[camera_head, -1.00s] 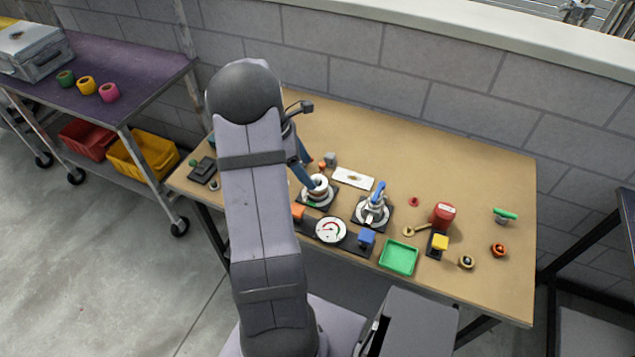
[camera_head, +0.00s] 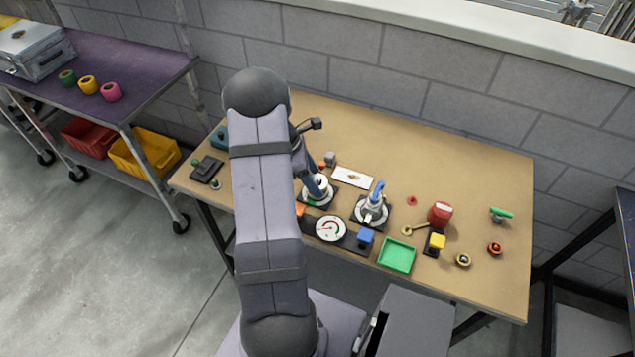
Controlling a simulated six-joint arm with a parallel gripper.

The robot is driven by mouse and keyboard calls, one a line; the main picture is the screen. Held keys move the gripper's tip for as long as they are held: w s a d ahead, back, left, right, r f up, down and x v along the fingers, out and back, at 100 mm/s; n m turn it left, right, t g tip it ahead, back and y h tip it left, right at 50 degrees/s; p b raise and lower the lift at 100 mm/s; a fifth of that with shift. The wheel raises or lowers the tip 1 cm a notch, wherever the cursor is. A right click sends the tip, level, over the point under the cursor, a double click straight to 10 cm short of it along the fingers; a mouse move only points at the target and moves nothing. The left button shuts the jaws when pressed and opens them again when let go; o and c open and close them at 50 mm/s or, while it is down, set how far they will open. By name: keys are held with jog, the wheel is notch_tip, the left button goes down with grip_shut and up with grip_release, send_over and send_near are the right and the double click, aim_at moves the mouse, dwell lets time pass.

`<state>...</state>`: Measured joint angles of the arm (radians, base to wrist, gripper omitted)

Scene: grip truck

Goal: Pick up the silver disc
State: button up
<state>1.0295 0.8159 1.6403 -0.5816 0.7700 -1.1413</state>
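A round silver-white piece (camera_head: 318,192), the likeliest silver disc, sits on a black square base left of the table's middle. My gripper (camera_head: 317,191) comes down from the upper left onto this piece. Its fingertips are too small and covered to show whether they touch or hold it. A second silver fitting with a blue handle (camera_head: 375,195) stands on a black base (camera_head: 360,221) just to the right.
A white plate (camera_head: 352,176) lies behind. A red cylinder (camera_head: 440,213) stands to the right. The back of the table (camera_head: 440,150) is clear.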

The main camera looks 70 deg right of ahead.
jog(key=c, duration=1)
jog(key=shift+o, duration=0.2)
jog(key=shift+r, duration=0.2)
